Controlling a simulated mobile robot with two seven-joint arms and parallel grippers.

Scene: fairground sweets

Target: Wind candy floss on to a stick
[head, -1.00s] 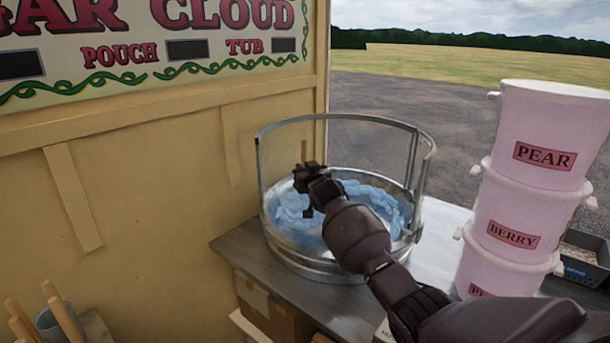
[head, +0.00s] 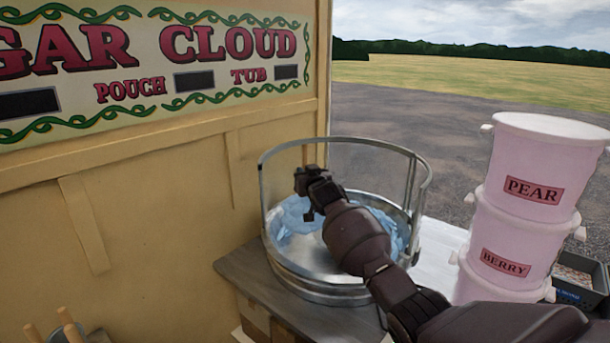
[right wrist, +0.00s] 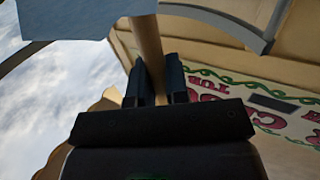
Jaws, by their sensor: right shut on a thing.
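The candy floss machine is a round metal bowl (head: 318,292) with a clear, metal-rimmed guard, on a counter by the yellow wall. Blue floss (head: 294,216) lies around the inside of the bowl, at the left and right. My right gripper (head: 310,187) is over the bowl, inside the guard. In the right wrist view, its fingers (right wrist: 159,85) are shut on a wooden stick (right wrist: 148,45). A pale blue mass (right wrist: 75,18) covers the stick's far part; it looks like floss. In the head view the gripper largely hides the stick. My left gripper is out of view.
Stacked pink tubs (head: 535,190) labelled PEAR and BERRY stand right of the bowl, close to my right arm. A dark crate (head: 585,292) is behind them. Several wooden sticks (head: 68,325) stand in a holder at the lower left. The wooden counter (head: 240,272) has little free room left of the bowl.

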